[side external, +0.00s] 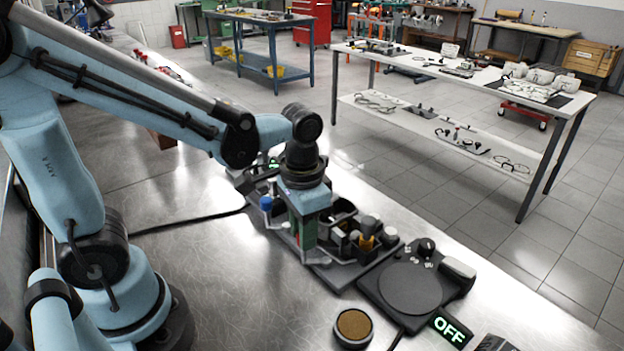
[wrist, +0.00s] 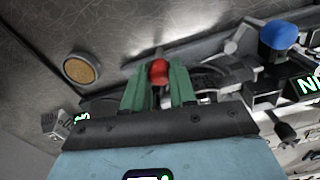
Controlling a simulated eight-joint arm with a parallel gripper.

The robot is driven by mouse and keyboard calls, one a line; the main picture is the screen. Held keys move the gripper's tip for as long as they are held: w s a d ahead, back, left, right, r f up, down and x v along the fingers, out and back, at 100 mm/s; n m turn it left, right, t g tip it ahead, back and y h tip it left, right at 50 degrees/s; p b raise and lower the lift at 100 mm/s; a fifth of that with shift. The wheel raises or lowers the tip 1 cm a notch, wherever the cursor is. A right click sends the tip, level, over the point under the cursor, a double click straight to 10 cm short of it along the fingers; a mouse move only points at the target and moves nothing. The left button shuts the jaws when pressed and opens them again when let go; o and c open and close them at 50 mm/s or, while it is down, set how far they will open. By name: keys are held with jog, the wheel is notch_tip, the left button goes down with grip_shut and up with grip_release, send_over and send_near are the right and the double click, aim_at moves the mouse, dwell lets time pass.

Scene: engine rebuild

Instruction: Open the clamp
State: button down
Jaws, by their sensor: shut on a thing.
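My gripper (side external: 303,252) points down over the near side of a grey parts fixture (side external: 338,277) on the metal bench. In the wrist view my green fingers (wrist: 160,88) are closed around a red knob (wrist: 159,69). The knob seems to be the end of the clamp's handle, but the fingers and palm hide most of what it joins. A blue knob (side external: 266,202) stands to the left of my gripper; it also shows in the wrist view (wrist: 279,34) at upper right. The clamp's jaws cannot be made out clearly in either view.
A black unit with a round plate (side external: 409,288) and dial sits right of the fixture, with a lit OFF display (side external: 448,329). A brown-topped round puck (side external: 353,327) stands in front. The bench left of the fixture is mostly clear, crossed by a black cable (side external: 190,221).

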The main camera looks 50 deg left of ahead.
jog(key=shift+d+n, duration=0.9)
jog(key=shift+n, duration=1.65)
jog(key=shift+d+n, duration=0.85)
jog(key=shift+n, duration=1.75)
jog(key=shift+d+n, duration=0.9)
jog(key=shift+n, duration=1.65)
jog(key=shift+w, duration=0.1)
jog(key=c, duration=0.9)
grip_release()
jog(key=shift+r, duration=0.1)
notch_tip(320, 180, up, 12)
